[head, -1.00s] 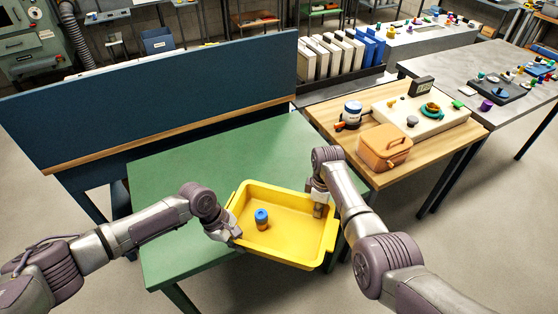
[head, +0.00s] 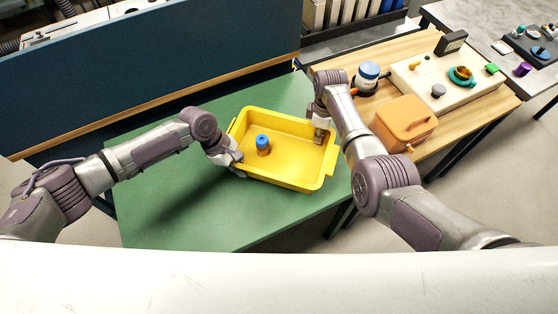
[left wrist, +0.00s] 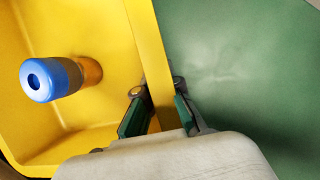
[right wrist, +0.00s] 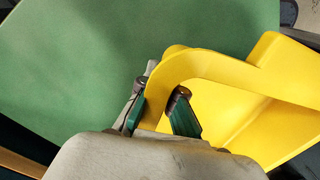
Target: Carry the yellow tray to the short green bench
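The yellow tray (head: 285,179) is over the right part of the short green bench (head: 190,215). A dark shadow lies on the bench to the tray's left; I cannot tell how high the tray is. A small blue-capped orange jar (head: 262,145) stands upright inside it, also seen in the left wrist view (left wrist: 60,78). My left gripper (head: 232,160) has its fingers (left wrist: 160,108) on both sides of the tray's left wall. My right gripper (head: 319,133) has its fingers (right wrist: 160,95) around the rim or handle at the tray's right end.
A wooden table (head: 465,104) stands close to the right, with an orange box (head: 404,124), a blue-and-white canister (head: 367,76) and a pale panel (head: 445,85). A tall dark blue partition (head: 150,65) stands behind the bench. The bench's left part is clear.

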